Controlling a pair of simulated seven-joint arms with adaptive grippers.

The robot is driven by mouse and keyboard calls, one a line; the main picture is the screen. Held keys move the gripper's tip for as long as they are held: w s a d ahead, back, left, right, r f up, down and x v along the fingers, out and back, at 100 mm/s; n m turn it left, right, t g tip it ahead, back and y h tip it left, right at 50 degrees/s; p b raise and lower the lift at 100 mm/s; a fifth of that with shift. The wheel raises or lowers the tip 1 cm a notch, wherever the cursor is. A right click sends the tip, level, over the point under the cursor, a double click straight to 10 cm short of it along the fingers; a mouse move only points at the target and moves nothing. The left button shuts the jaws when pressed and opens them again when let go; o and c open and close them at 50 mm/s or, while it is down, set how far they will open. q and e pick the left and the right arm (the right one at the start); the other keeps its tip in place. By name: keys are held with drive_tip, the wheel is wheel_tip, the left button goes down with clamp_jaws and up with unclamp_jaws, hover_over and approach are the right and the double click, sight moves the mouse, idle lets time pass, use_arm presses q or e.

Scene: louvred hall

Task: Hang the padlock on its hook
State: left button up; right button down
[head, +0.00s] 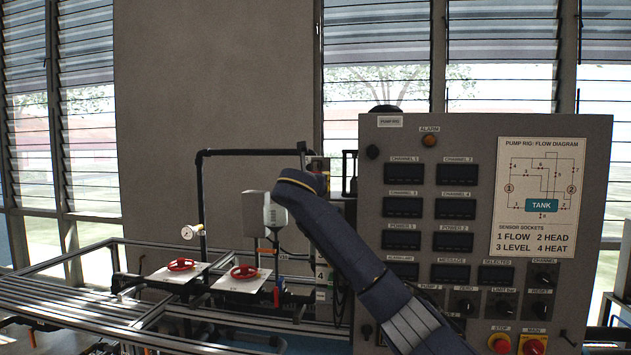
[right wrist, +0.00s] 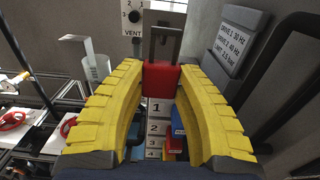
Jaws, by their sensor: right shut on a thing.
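In the right wrist view, my right gripper (right wrist: 162,76) has its yellow ribbed fingers closed on a red padlock (right wrist: 161,82). The padlock is upright, with its grey metal shackle (right wrist: 162,38) pointing up in front of a panel. I cannot make out the hook clearly, nor whether the shackle touches anything. In the head view my right arm (head: 350,250) reaches from the lower right past the grey cabinet's left edge; the gripper and padlock are hidden behind it. My left gripper is not in view.
A grey control cabinet (head: 475,130) stands right of the arm. Left are pipework, a grey box (head: 264,213) and two red handwheels (head: 244,272). The wrist view shows a VENT dial panel (right wrist: 133,17), a labelled grey box (right wrist: 233,45) and numbered slots (right wrist: 158,128) below.

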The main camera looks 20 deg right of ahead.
drive_tip(key=shift+d, duration=0.1)
drive_tip(key=shift+x, duration=2.65)
drive_tip(key=shift+w, duration=0.1)
drive_tip(key=shift+f, duration=0.7)
drive_tip(key=c, duration=1)
unclamp_jaws()
drive_tip(key=shift+o, duration=0.2)
drive_tip(key=v, duration=0.7)
drive_tip(key=v, duration=1.2)
